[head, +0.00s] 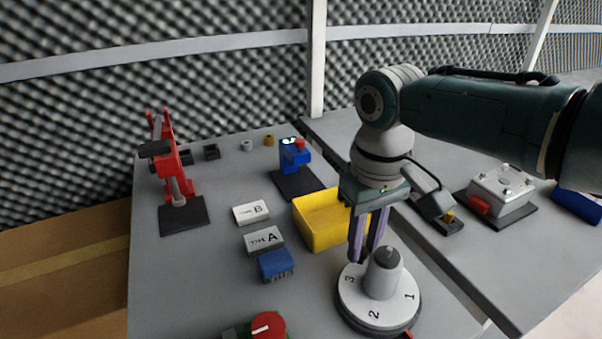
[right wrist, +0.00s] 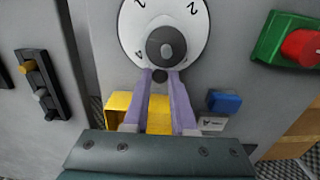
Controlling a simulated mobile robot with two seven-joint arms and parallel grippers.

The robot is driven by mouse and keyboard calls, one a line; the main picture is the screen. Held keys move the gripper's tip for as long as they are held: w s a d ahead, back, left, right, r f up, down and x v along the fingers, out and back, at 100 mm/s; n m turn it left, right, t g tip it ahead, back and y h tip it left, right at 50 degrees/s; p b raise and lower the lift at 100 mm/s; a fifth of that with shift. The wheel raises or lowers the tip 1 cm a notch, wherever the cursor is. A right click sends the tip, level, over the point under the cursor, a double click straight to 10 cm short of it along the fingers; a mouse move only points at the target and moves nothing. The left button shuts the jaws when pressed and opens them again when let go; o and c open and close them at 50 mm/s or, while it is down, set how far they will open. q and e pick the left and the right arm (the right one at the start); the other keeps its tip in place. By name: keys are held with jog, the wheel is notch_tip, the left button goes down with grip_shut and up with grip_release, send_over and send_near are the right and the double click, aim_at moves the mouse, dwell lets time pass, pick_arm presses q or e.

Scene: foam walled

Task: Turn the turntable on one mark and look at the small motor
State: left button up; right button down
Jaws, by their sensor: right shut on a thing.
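The turntable (head: 352,296) is a white disc on a dark base at the front of the table, with 1, 2 and 3 visible on top. It also shows in the right wrist view (right wrist: 132,40). A grey cylinder (head: 381,276) with a dark top stands at its centre; I cannot tell whether this is the small motor. My right gripper (head: 365,256) points down at the disc's far side, behind the cylinder. In the right wrist view its purple fingers (right wrist: 160,76) close on a small dark peg (right wrist: 160,75) at the disc's rim. My left gripper is out of view.
A yellow bin (head: 318,222) stands close behind the turntable. A blue block (head: 275,265), two white labelled boxes (head: 263,240) and a red button (head: 267,326) lie to the left. A red device (head: 170,170) and a blue device (head: 294,157) stand farther back.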

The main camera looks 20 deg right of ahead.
aim_at(345, 277)
jog(key=shift+s+a+n+p, duration=0.1)
jog(key=shift+a+n+p, duration=0.45)
jog(key=shift+n, duration=0.85)
jog(key=shift+s+a+n+p, duration=0.15)
jog(key=shift+a+n, duration=0.15)
jog(key=shift+n, duration=0.3)
jog(key=shift+s+a+n+p, duration=0.15)
jog(key=shift+a+n, duration=0.1)
jog(key=shift+n, duration=0.35)
jog(key=shift+s+a+n+p, duration=0.2)
jog(key=shift+a+n+p, duration=0.2)
jog(key=shift+n, duration=0.7)
jog(key=shift+s+a+n, duration=0.1)
jog(key=shift+s+n, duration=0.05)
jog(key=shift+n, duration=0.35)
jog(key=shift+a+n, duration=0.1)
jog(key=shift+n, duration=0.2)
jog(key=c, duration=0.7)
grip_release()
jog(key=shift+c, duration=0.2)
